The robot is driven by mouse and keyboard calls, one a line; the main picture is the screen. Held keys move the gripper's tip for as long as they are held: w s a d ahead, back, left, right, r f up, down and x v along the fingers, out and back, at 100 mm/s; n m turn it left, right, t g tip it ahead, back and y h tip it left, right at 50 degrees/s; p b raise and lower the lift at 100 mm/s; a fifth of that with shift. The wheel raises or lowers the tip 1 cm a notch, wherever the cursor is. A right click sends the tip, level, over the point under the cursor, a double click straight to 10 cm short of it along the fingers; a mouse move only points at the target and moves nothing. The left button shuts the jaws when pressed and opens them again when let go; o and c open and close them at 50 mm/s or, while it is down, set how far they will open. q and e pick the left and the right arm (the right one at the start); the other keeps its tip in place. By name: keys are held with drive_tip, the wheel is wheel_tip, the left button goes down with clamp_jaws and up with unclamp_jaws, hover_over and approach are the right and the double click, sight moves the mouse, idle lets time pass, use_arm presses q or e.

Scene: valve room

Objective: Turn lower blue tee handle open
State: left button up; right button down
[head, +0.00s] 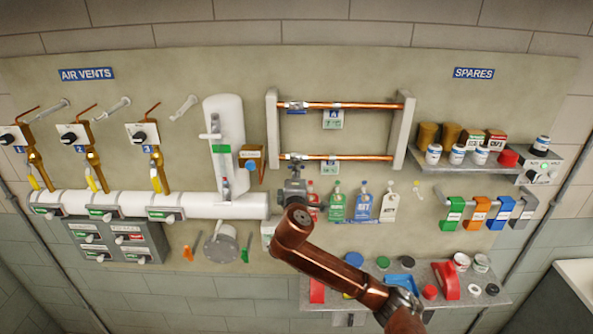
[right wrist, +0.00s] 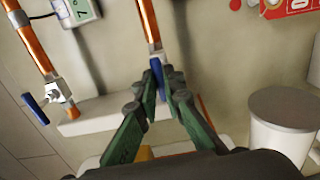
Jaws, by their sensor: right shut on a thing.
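Two horizontal copper pipes run between grey brackets on the panel. The lower pipe (head: 350,157) carries the lower valve, which my right gripper (head: 294,163) mostly hides in the head view. In the right wrist view the lower blue tee handle (right wrist: 157,70) sits between the fingertips of my right gripper (right wrist: 161,82), which is shut on it. The upper pipe (head: 350,105) has its own blue handle (head: 295,105), clear of the gripper; this handle also shows in the right wrist view (right wrist: 36,109). My left gripper is out of view.
A white vertical tank (head: 226,125) stands left of the pipes. Coloured tags, including a green tag (head: 337,207), hang just right of my gripper. A grey shelf (head: 455,295) with loose parts lies below my right arm. Small display boxes (head: 333,119) hang under the pipes.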

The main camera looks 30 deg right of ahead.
drive_tip(key=shift+f, duration=0.1)
drive_tip(key=c, duration=2)
unclamp_jaws()
drive_tip(key=shift+c, duration=0.2)
drive_tip(key=v, duration=1.2)
